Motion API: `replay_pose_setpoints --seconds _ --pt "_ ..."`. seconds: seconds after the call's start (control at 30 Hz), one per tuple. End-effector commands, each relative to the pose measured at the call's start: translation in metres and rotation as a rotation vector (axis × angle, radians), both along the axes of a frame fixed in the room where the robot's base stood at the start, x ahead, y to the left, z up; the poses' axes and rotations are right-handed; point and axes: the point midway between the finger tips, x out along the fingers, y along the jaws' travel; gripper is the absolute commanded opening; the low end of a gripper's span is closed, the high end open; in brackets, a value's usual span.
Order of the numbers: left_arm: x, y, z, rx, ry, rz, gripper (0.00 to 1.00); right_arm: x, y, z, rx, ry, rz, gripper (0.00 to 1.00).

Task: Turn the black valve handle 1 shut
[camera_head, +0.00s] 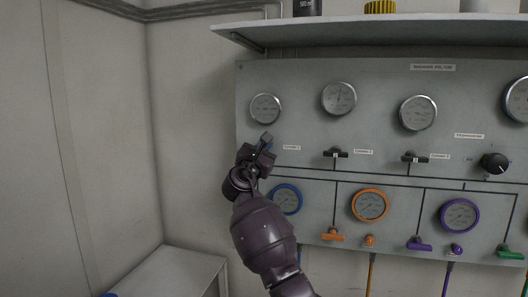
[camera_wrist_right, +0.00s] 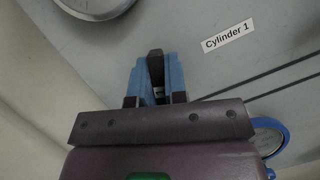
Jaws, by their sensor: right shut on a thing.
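The black valve handle 1 (camera_wrist_right: 155,62) shows in the right wrist view as a dark piece between two blue fingers, left of the "Cylinder 1" label (camera_wrist_right: 228,36). My right gripper (camera_wrist_right: 156,78) is shut on it. In the head view my right gripper (camera_head: 262,145) is at the panel's left side, below the leftmost grey gauge (camera_head: 265,108). There it largely covers the handle, so its turn angle cannot be told. My left gripper is not in view.
The grey panel (camera_head: 385,80) carries more black valve handles to the right, at Cylinder 2 (camera_head: 336,153) and Cylinder 3 (camera_head: 413,158). A blue-rimmed gauge (camera_head: 286,199) is close below my gripper. A shelf (camera_head: 400,27) juts out above, and a bench (camera_head: 175,272) stands at lower left.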

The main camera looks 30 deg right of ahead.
Motion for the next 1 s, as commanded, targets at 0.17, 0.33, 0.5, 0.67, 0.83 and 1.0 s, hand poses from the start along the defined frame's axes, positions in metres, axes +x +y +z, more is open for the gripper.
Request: replay_pose_setpoints --seconds 0.17,0.33,0.5,0.67,0.83,1.0 --pt "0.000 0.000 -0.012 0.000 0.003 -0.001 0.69 0.000 0.000 -0.004 0.105 -0.121 0.001 0.00" --pt "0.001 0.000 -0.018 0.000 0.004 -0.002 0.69 -0.001 -0.001 -0.004 0.211 -0.243 -0.001 0.00" --pt "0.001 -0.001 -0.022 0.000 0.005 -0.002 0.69 -0.001 -0.001 -0.004 0.316 -0.367 -0.001 0.00" --pt "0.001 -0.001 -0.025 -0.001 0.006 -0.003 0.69 -0.002 -0.001 -0.005 0.416 -0.482 -0.001 0.00" --pt "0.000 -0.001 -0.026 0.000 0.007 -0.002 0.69 -0.003 -0.002 -0.005 0.519 -0.604 -0.001 0.00" --pt "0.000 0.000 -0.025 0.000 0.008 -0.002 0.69 -0.003 -0.002 -0.005 0.617 -0.717 -0.001 0.00"
